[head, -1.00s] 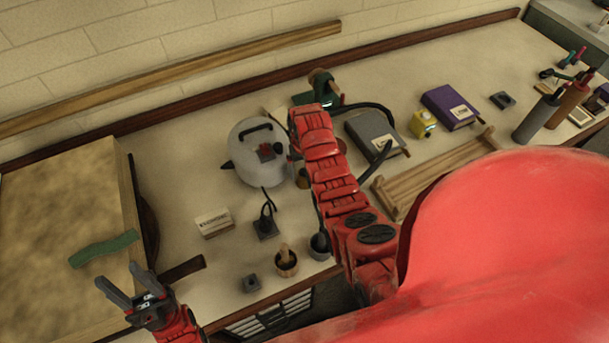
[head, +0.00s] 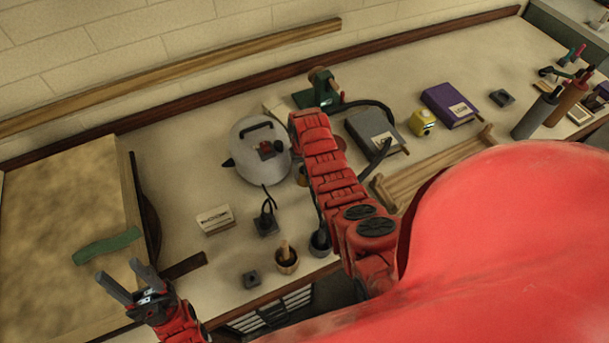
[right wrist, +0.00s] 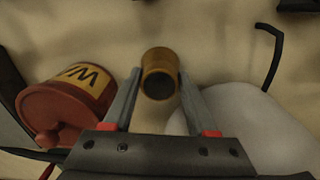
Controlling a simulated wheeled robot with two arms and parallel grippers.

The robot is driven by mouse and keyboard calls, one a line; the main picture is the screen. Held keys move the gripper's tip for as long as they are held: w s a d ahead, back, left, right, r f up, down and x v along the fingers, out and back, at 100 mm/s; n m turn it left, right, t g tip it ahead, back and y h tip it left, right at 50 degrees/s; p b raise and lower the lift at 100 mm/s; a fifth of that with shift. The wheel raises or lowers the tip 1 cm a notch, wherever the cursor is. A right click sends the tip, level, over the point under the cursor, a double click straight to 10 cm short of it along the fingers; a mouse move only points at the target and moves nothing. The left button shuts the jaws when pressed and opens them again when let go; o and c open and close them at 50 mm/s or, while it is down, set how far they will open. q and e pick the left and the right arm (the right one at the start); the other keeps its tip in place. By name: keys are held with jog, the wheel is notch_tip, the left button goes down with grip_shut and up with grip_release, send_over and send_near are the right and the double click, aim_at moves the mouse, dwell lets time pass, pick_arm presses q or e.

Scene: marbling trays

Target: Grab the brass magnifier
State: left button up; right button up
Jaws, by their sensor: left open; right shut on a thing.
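The brass magnifier (right wrist: 160,72) is a short brass cylinder with a dark round end. In the right wrist view it sits between the fingertips of my right gripper (right wrist: 160,80), which is shut on it. In the head view my right arm's red links hide that gripper. My left gripper (head: 129,277) is open and empty at the lower left, near the large tan board and the green strip.
A pale kettle (head: 250,165) stands close to my right arm; it also shows in the right wrist view (right wrist: 235,120). A red-brown labelled jar (right wrist: 62,108) is left of the magnifier there. A grey book (head: 370,128), wooden rack (head: 420,175) and small box (head: 215,219) lie around.

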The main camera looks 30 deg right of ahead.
grip_shut()
jog(key=shift+r, duration=0.1)
